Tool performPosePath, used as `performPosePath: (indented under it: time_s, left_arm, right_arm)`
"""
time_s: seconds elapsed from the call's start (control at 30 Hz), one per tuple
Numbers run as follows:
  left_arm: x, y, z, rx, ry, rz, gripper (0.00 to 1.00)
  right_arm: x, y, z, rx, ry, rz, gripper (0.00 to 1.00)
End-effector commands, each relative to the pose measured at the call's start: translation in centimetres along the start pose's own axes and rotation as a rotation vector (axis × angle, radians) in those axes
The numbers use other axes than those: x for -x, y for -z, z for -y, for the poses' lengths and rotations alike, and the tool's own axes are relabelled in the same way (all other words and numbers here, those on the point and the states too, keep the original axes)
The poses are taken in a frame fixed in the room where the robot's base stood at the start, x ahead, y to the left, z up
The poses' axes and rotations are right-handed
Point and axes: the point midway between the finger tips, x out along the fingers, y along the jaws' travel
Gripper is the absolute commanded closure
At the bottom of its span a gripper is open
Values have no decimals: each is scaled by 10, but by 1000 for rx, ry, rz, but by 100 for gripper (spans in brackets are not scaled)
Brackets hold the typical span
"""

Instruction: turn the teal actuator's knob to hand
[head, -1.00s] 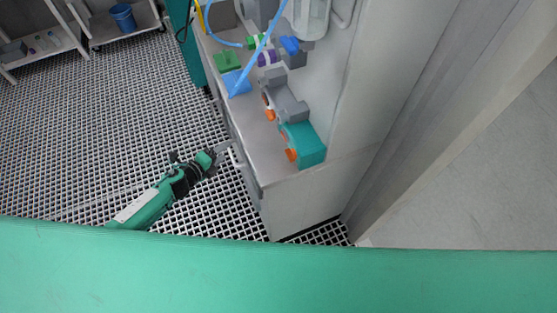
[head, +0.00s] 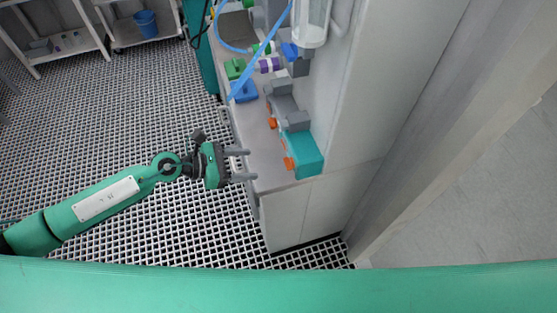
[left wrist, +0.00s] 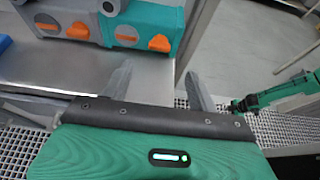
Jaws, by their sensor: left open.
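The teal actuator (head: 306,154) sits at the near end of the metal bench, with orange on its left face. In the left wrist view the teal actuator (left wrist: 152,14) shows an orange knob (left wrist: 160,43) sticking out and a flatter orange part (left wrist: 126,35) to its left. The knob's exact setting and any lettering are too small to read. My left gripper (head: 250,165) is open and empty at the bench's left edge, its fingers pointing toward the actuator but apart from it. Its two fingers (left wrist: 157,76) show below the knob in the wrist view.
A grey actuator (left wrist: 66,14) with similar orange parts stands beside the teal one. Blue (head: 243,92) and green (head: 234,68) blocks lie farther back on the bench (head: 258,140). A green arm (left wrist: 280,94) shows at right in the wrist view. The grid floor (head: 120,130) is clear.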

Motion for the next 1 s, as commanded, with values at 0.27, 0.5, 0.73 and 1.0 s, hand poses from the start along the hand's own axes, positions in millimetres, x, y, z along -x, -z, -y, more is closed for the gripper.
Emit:
performPosePath:
  time_s: [0.27,0.5,0.73,1.0]
  left_arm:
    - [-50,-4,0,3,0,2,40]
    - [-86,-2,0,5,0,1,40]
    - [-102,-1,-1,3,-1,1,40]
    - [-104,0,0,3,-1,1,40]
  right_arm:
    - [18,4,12,0,14,-3,55]
    - [25,4,6,2,7,-2,55]
    - [27,3,0,3,1,-1,55]
    - [27,3,-1,2,0,-1,55]
